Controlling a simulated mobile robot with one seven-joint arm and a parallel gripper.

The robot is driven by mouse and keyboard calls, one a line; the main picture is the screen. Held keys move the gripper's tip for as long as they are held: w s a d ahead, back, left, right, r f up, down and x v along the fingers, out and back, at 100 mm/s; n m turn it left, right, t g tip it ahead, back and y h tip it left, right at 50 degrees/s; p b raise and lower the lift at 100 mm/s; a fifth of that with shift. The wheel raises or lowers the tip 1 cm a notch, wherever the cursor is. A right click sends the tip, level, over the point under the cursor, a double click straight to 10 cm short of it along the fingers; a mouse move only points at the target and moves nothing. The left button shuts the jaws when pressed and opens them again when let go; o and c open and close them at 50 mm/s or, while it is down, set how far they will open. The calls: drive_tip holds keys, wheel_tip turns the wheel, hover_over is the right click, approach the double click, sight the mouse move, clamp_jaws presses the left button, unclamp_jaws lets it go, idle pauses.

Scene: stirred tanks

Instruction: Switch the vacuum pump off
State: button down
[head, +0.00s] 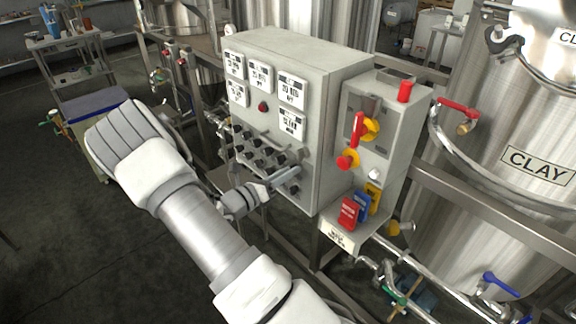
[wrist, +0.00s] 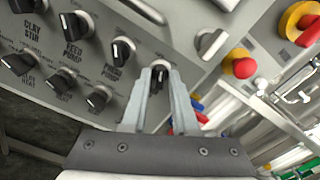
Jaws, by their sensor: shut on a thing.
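In the head view my gripper (head: 290,173) is at the lower right of a grey control panel (head: 272,110), which carries rows of black selector knobs. In the wrist view the two fingers of my gripper (wrist: 160,80) are shut on the last knob (wrist: 160,72) of its row, one on each side. This knob is black with a pale pointer line. Its label is hidden by the fingers, so I cannot read which pump it serves. Next to it along the row is another knob (wrist: 122,50) with a label ending in PUMP, then the FEED PUMP knob (wrist: 75,25).
A lower row of knobs (wrist: 60,79) lies close to the fingers. A grey handle (wrist: 210,42) and a red knob on yellow (wrist: 239,64) are to the right. Red and blue padlocks (head: 349,212) hang beside the panel. A steel CLAY tank (head: 480,110) stands at right.

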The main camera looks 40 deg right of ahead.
drive_tip(key=shift+n, duration=0.3)
idle(0.4)
drive_tip(key=c, duration=0.9)
unclamp_jaws()
drive_tip(key=shift+a, duration=0.1)
drive_tip(key=a, duration=0.5)
drive_tip(key=s+a, duration=0.1)
drive_tip(key=a, duration=1.1)
drive_tip(key=shift+s+a, duration=0.15)
drive_tip(key=shift+s, duration=0.05)
